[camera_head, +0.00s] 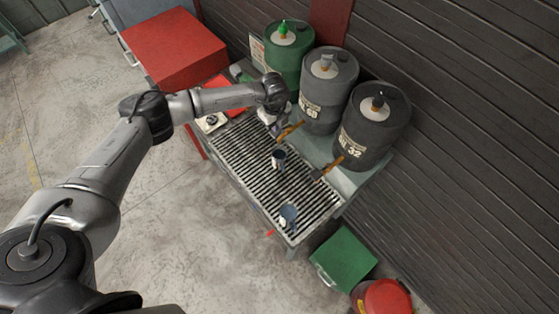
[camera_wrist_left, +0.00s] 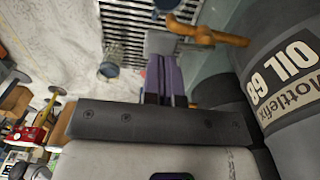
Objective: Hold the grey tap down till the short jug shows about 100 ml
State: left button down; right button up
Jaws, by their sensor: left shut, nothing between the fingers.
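The grey barrel (camera_head: 325,95) stands between a green and a dark grey barrel. Its brown tap (camera_head: 291,131) points over the grate; in the left wrist view the tap (camera_wrist_left: 207,36) has a grey paddle (camera_wrist_left: 164,43). My left gripper (camera_head: 277,122) is shut and empty. Its purple fingers (camera_wrist_left: 163,72) are right by the paddle; I cannot tell whether they touch. One jug (camera_head: 278,158) stands on the grate near this tap, and another, bluish jug (camera_head: 288,213) is near the front end. I cannot tell which is short, nor read a level. My right gripper is out of view.
The slatted grate (camera_head: 240,150) carries the jugs. The dark grey barrel (camera_head: 372,125) has its own brown tap (camera_head: 328,168). The green barrel (camera_head: 283,55) is at the far end. A red cabinet (camera_head: 172,52) stands beyond, a green box (camera_head: 343,258) on the floor.

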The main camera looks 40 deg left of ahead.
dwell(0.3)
pick_arm(q)
jog(key=shift+f+b, duration=0.3)
jog(key=shift+f, duration=0.2)
jog(key=shift+f, duration=0.35)
jog(key=shift+f+b, duration=0.75)
jog(key=shift+f, duration=0.15)
dwell(0.6)
notch_tip(320, 180, up, 7)
jog(key=p, duration=0.6)
jog(key=shift+r, duration=0.1)
